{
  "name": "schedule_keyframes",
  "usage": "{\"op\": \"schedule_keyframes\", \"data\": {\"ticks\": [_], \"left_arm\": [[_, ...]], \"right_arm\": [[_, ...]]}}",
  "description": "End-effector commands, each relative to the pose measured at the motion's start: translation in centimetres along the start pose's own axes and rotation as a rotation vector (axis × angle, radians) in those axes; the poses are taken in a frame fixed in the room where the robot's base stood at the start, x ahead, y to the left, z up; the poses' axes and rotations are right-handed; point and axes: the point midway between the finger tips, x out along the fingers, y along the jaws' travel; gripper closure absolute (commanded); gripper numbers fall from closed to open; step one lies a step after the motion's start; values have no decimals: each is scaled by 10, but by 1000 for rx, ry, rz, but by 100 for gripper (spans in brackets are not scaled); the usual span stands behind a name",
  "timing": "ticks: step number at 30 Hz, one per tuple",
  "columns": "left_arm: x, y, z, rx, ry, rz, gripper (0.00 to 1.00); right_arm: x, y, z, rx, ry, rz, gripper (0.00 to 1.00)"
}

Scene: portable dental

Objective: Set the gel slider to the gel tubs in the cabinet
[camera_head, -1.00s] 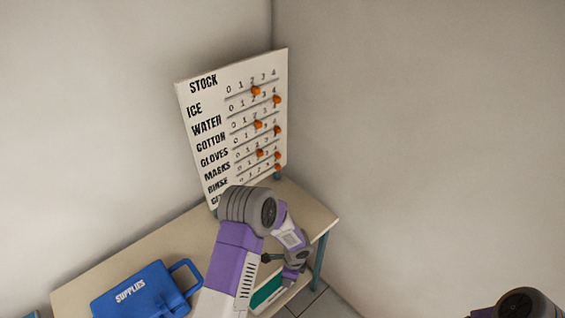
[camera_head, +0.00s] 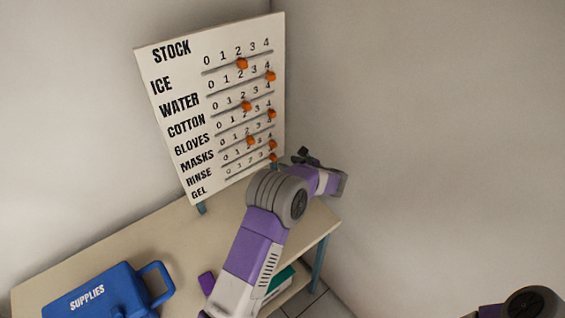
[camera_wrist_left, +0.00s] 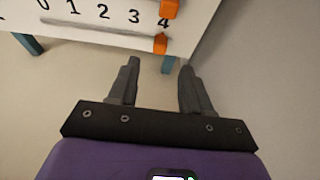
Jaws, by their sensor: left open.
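The white stock board (camera_head: 165,85) stands on the table, with rows of numbers 0 to 4 and orange sliders. The gel slider (camera_head: 273,157) is the lowest one, at the right end of its row. In the left wrist view the gel slider (camera_wrist_left: 160,43) is just under the 4. My left gripper (camera_head: 302,157) is right beside the board's lower right corner. In the left wrist view its fingers (camera_wrist_left: 158,75) are open and empty, with the gel slider beyond the tips and between them. My right gripper is out of view. No gel tubs are visible.
The rinse slider (camera_wrist_left: 169,8) is close above the gel slider. A blue supplies case (camera_head: 95,296) lies on the table (camera_head: 180,235) at front left. A teal item (camera_head: 280,284) is on a lower shelf, partly behind my left arm. Walls stand close behind and right.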

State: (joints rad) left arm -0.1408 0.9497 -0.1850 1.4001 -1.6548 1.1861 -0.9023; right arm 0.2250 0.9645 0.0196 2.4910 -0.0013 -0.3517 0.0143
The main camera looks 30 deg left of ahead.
Motion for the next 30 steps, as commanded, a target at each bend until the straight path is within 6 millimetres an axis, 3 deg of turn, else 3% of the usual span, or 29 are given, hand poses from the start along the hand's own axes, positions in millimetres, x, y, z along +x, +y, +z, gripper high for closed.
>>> {"op": "schedule_keyframes", "data": {"ticks": [5, 12, 18, 28, 30], "left_arm": [[14, 1, -4, -2, 0, 3, 51], [52, 1, -4, -3, 2, 2, 51], [73, 0, -3, -2, 1, 1, 51], [77, 0, -3, -1, 2, -1, 51], [77, 0, -3, -1, 2, 0, 60]], "right_arm": [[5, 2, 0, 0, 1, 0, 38], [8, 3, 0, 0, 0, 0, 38], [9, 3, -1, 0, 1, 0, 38], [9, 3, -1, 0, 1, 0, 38], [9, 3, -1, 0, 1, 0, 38]]}}
